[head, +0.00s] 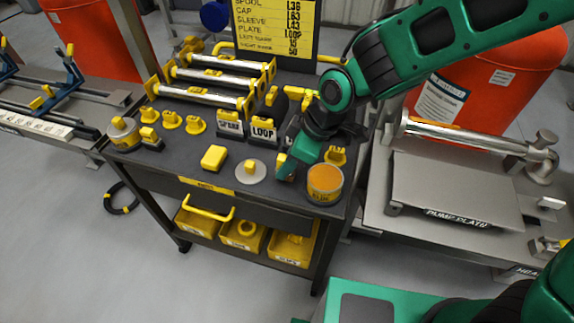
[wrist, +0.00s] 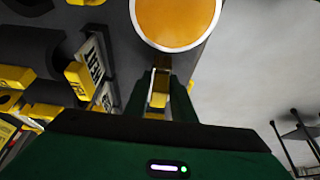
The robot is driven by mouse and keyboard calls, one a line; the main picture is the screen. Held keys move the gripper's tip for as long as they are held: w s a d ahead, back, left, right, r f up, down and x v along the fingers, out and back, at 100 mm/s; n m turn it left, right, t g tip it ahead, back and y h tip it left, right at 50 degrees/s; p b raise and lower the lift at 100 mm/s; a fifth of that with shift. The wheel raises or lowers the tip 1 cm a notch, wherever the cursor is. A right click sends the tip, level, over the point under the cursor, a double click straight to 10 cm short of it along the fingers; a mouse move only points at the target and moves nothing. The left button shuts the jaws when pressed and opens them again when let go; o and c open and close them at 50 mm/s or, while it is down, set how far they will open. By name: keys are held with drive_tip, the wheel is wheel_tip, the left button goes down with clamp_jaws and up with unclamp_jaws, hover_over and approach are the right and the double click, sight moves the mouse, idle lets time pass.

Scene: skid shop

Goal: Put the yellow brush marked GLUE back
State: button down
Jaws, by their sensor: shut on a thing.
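My gripper (wrist: 157,92) is shut on a small yellow piece, the brush (wrist: 158,98), which shows between the fingers in the wrist view. Its marking cannot be read. In the head view my gripper (head: 287,170) is low over the front right part of the dark cart top, and only a bit of yellow (head: 281,158) shows at its tip. A round pot with orange contents (head: 325,178) stands just right of my gripper, near the cart's front right corner. It also shows at the top of the wrist view (wrist: 178,20), just beyond the fingertips.
A grey disc with a yellow knob (head: 251,172) and a yellow block (head: 213,158) lie left of my gripper. A block marked LOOP (head: 263,134) and several yellow-ended rollers (head: 205,85) stand behind. A bench with a pump plate (head: 455,190) is on the right.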

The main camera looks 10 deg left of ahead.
drive_tip(key=shift+f, duration=0.75)
drive_tip(key=shift+f, duration=0.1)
drive_tip(key=c, duration=1.5)
unclamp_jaws()
drive_tip(key=v, duration=1.2)
